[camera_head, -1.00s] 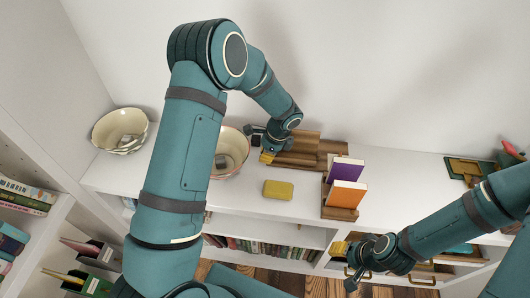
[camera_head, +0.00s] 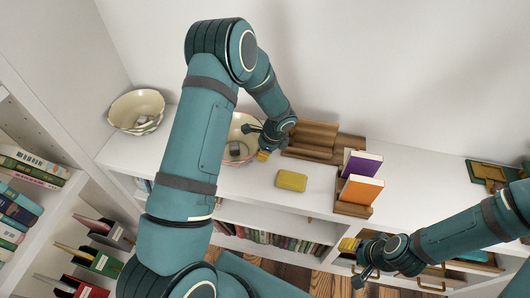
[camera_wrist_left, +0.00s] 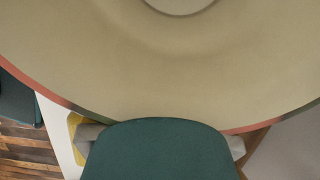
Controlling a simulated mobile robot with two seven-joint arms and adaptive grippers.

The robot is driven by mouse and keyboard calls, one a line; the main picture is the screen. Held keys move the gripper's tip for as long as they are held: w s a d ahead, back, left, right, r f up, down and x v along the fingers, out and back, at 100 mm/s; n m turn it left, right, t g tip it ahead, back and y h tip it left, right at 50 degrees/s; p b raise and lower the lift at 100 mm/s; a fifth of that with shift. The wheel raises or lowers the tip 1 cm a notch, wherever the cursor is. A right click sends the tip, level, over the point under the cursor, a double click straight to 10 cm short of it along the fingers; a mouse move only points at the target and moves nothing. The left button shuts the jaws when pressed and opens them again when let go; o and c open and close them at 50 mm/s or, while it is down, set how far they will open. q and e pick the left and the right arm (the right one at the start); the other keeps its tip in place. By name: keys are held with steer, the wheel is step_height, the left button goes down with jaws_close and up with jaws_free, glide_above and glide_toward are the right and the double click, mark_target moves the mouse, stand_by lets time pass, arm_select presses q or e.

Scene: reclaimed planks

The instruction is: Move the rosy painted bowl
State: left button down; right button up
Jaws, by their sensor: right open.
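The bowl (camera_head: 232,153) beside my left gripper stands on the white counter, partly hidden behind my left arm. In the left wrist view its pale inside (camera_wrist_left: 180,75) fills most of the picture, with a rosy and green rim. I take it for the rosy painted bowl. My left gripper (camera_head: 255,140) is at the bowl's right side by the rim; I cannot tell whether it touches, or how far its fingers are apart. My right gripper (camera_head: 353,262) is open and empty, low in front of the counter.
A second cream bowl (camera_head: 137,111) stands at the counter's left end. A yellow box (camera_head: 291,181) lies right of the rosy bowl. A wooden rack (camera_head: 322,137) stands behind, and a purple book (camera_head: 362,164) and orange book (camera_head: 361,190) stand farther right.

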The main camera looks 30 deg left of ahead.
arm_select(q)
steer(key=s+a, duration=0.1)
steer(key=a, duration=0.4)
steer(key=s+a+p, duration=0.1)
steer(key=a, duration=0.5)
steer(key=s+a, duration=0.2)
steer(key=a, duration=0.3)
steer(key=shift+a+p, duration=0.25)
steer(key=shift+p, duration=0.15)
arm_select(e)
steer(key=shift+s+r, duration=0.15)
steer(key=shift+r, duration=0.75)
arm_select(q)
steer(key=shift+w+d, duration=0.1)
steer(key=shift+d, duration=0.05)
steer(key=shift+w+d, duration=0.1)
steer(key=shift+d, duration=0.2)
steer(key=d, duration=0.3)
steer(key=shift+w, duration=0.35)
steer(key=p+v, duration=0.1)
steer(key=v, duration=0.9)
steer(key=shift+p, duration=0.35)
arm_select(e)
steer(key=shift+s+d+r, duration=0.25)
steer(key=shift+r, duration=0.2)
steer(key=shift+s+d+r, duration=0.2)
steer(key=shift+s+r, duration=0.05)
steer(key=shift+r, duration=0.15)
